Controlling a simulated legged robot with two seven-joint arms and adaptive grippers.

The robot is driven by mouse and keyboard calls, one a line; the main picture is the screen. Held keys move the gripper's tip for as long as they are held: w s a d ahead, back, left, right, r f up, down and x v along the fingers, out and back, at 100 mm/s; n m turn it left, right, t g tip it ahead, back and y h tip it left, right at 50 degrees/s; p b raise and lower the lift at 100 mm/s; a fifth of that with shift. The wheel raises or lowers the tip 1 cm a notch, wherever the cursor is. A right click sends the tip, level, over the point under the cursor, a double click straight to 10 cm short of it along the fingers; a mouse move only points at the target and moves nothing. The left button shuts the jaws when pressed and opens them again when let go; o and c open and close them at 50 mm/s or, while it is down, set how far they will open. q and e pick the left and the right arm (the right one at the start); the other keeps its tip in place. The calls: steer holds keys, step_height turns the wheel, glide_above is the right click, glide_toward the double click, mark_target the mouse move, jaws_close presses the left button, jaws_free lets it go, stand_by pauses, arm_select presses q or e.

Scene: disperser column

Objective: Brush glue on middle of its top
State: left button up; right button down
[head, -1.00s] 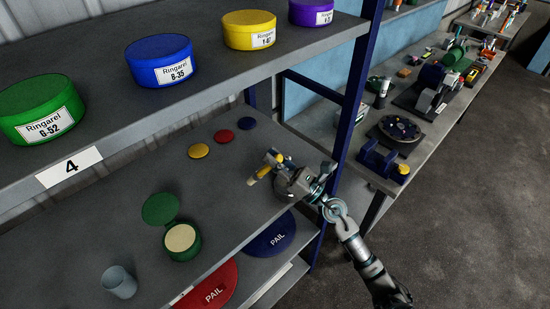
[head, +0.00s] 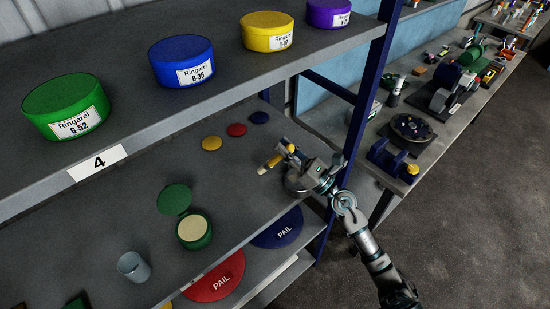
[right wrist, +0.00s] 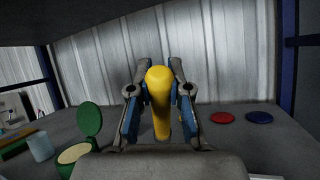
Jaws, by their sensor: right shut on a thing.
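My right gripper (head: 287,157) is shut on a yellow-handled brush (head: 269,165) above the right part of the middle shelf. In the right wrist view the yellow handle (right wrist: 158,98) stands between the two fingers; its lower end is hidden. A green pot (head: 194,232) with its lid (head: 174,199) open holds cream-coloured glue; it also shows in the right wrist view (right wrist: 75,154). A yellow disc (head: 211,143), a red disc (head: 236,130) and a blue disc (head: 259,117) lie in a row, apart from the brush. My left gripper is not in view.
A grey cup (head: 134,267) stands left of the green pot. The upper shelf (head: 215,95) holds several Ringarel tins and overhangs this shelf. A blue post (head: 360,110) stands close to my right arm. Red and blue pail lids (head: 280,229) lie below.

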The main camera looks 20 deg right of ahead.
stand_by(0.3)
steer(key=s+d+r+b, duration=0.15)
steer(key=d+r, duration=0.25)
steer(key=d, duration=0.4)
steer(key=w+d+r+b, duration=0.1)
steer(key=d+r+b, duration=0.15)
steer(key=d, duration=0.45)
steer(key=f, duration=0.1)
steer(key=f+b, duration=0.2)
steer(key=f, duration=0.1)
steer(key=shift+s+a, duration=0.1)
steer(key=shift+s, duration=0.15)
